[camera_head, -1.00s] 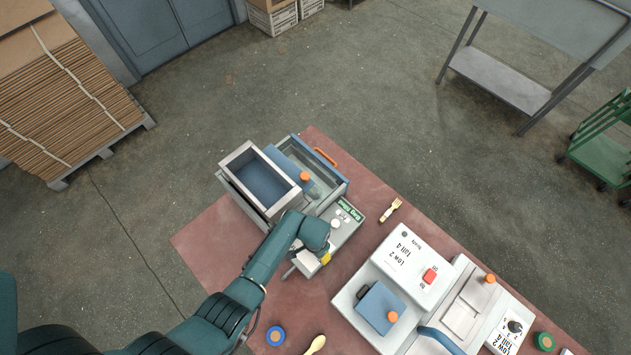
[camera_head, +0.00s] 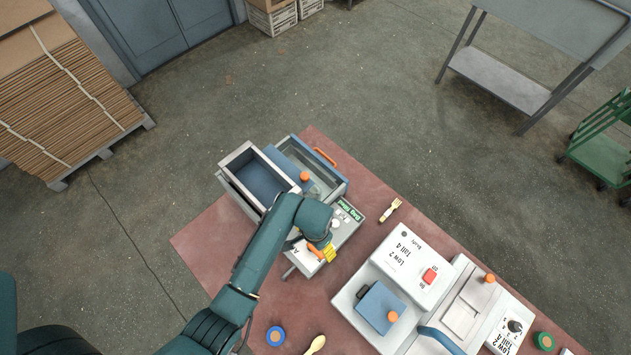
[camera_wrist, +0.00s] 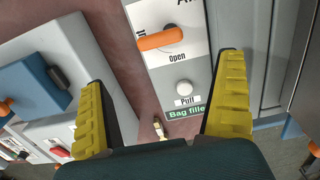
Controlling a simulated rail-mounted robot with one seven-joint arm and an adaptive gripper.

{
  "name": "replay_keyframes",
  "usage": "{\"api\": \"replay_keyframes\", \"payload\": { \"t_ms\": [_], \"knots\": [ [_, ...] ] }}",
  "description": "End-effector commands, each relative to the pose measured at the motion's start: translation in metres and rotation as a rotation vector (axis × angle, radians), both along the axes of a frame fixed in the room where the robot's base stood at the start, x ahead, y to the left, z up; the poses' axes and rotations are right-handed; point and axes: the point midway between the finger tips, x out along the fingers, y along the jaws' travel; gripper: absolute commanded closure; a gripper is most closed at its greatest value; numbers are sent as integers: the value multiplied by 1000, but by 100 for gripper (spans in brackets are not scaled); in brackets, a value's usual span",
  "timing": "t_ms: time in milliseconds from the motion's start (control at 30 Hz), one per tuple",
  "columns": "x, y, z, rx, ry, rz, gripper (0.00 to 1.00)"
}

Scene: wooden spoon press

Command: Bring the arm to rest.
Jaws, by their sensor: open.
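My gripper (camera_head: 328,254) is above the grey control panel of the bag filler, beside its bin, near the middle of the table. In the wrist view its two yellow-padded fingers (camera_wrist: 160,105) are spread apart with nothing between them. The fingers appear apart from the lever and knob. In the head view my arm hides part of the panel.
The white press machine (camera_head: 410,262) with a blue block (camera_head: 380,308) stands to the right. The open-topped bin (camera_head: 262,180) stands behind my gripper.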

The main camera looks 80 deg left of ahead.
Motion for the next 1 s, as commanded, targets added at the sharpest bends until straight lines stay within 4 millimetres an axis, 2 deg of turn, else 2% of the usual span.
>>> {"api": "replay_keyframes", "payload": {
  "t_ms": [133, 700, 767, 833, 967, 1000],
  "knots": [
    [0, 0, 5, -1, 1, 0, 0],
    [4, -4, 5, -1, 0, -16, 0],
    [20, -11, 12, 11, -9, -69, 0],
    [57, -23, 28, 41, -33, -173, 0],
    [141, -51, 89, 165, -162, -373, 0],
    [165, -62, 110, 207, -214, -422, 0]
  ]
}}
